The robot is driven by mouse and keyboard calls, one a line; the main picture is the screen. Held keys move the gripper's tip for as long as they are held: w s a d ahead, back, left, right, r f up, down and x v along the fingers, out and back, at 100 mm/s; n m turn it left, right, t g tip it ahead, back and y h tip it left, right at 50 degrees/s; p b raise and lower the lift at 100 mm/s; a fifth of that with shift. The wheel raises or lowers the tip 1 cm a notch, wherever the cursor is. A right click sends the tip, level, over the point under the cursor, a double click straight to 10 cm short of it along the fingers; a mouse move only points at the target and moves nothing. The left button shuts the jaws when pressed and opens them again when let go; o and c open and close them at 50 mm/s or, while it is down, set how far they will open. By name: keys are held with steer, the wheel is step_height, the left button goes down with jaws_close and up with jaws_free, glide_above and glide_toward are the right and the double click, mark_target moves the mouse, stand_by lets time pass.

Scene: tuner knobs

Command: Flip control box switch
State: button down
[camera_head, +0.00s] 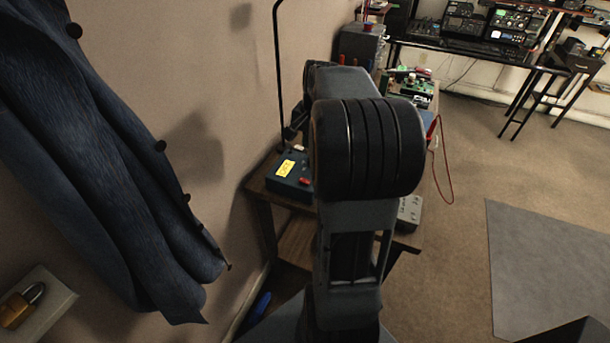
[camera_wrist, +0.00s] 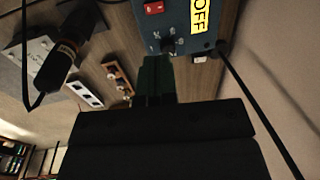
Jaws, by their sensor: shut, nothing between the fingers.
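The control box is a blue box (camera_head: 291,187) with a yellow label (camera_head: 285,168) and a red switch (camera_head: 305,181), on a wooden bench against the wall. In the wrist view the blue box (camera_wrist: 217,28) is at the top, with the label reading OFF (camera_wrist: 199,15), the red switch (camera_wrist: 154,7) and a dark knob (camera_wrist: 168,45) with marks around it. My gripper (camera_wrist: 155,62) is shut and empty, its dark green fingers pointing at the box edge just below the knob. Whether they touch cannot be told. My arm hides the gripper in the head view.
A dark cylinder (camera_wrist: 62,55) with a cable and wall-plate-like pieces (camera_wrist: 85,93) lie left of the fingers. A black cable (camera_wrist: 262,105) runs at right. A blue coat (camera_head: 120,170) hangs on the left wall. Carpet (camera_head: 455,220) at right is free.

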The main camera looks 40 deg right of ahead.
mark_target(302, 179)
steer(key=f, duration=0.4)
steer(key=w+f, duration=0.1)
steer(key=f, duration=0.4)
steer(key=a+f, duration=0.1)
steer(key=f, duration=0.4)
steer(key=shift+w, duration=0.35)
steer(key=shift+d, duration=0.1)
